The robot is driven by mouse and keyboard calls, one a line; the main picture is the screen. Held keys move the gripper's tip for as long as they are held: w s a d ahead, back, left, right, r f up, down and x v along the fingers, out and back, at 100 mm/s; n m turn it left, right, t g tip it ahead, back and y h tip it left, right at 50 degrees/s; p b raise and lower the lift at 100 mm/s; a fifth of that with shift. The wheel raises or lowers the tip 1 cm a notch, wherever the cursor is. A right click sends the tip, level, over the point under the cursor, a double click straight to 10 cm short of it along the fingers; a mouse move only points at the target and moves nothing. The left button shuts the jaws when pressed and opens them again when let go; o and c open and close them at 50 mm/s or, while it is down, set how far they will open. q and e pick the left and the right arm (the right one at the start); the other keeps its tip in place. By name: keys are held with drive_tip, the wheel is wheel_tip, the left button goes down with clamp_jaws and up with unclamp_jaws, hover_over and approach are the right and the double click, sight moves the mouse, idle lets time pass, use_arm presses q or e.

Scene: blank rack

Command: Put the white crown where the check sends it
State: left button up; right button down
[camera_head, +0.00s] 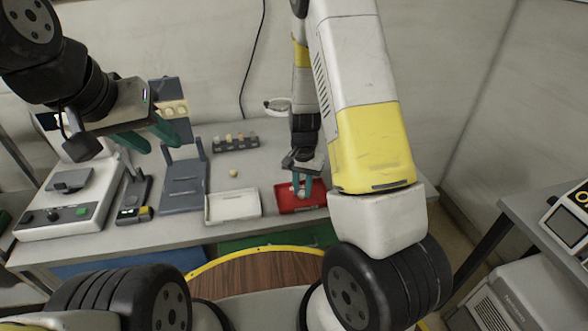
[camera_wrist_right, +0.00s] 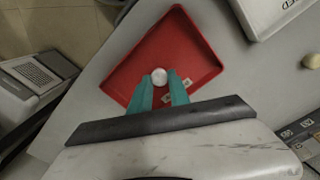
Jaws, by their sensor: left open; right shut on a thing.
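My right gripper (camera_head: 301,188) is low at the red tray (camera_head: 290,208). It is shut on the white crown (camera_wrist_right: 159,77), which shows as a small white lump between the teal fingertips (camera_wrist_right: 161,79) in the right wrist view. The red tray (camera_wrist_right: 205,62) lies beneath, with a small label inside. I cannot tell whether the crown touches the tray floor. My left gripper (camera_head: 158,135) is open and empty, raised over the left part of the bench.
A white tray (camera_head: 233,206) stands left of the red one. A small tan piece (camera_head: 234,173) lies behind it. A dark rack (camera_head: 236,145) holds several pieces. A blue-grey stand (camera_head: 183,190), a small device (camera_head: 133,205) and a white instrument (camera_head: 65,212) fill the left.

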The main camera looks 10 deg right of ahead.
drive_tip(key=shift+f, duration=0.2)
drive_tip(key=c, duration=1.2)
unclamp_jaws()
drive_tip(key=shift+c, duration=0.2)
drive_tip(key=shift+r, duration=0.1)
wheel_tip(320, 180, up, 12)
wheel_tip(320, 180, up, 14)
drive_tip(key=n+t+y, duration=0.2)
drive_tip(key=n+t, duration=0.1)
hover_over(302, 191)
drive_tip(key=s, duration=0.7)
drive_tip(key=s+r+n+t, duration=0.3)
drive_tip(key=s+r, duration=0.4)
drive_tip(key=s, duration=0.4)
drive_tip(key=shift+a+r, duration=0.2)
drive_tip(key=shift+r, duration=0.1)
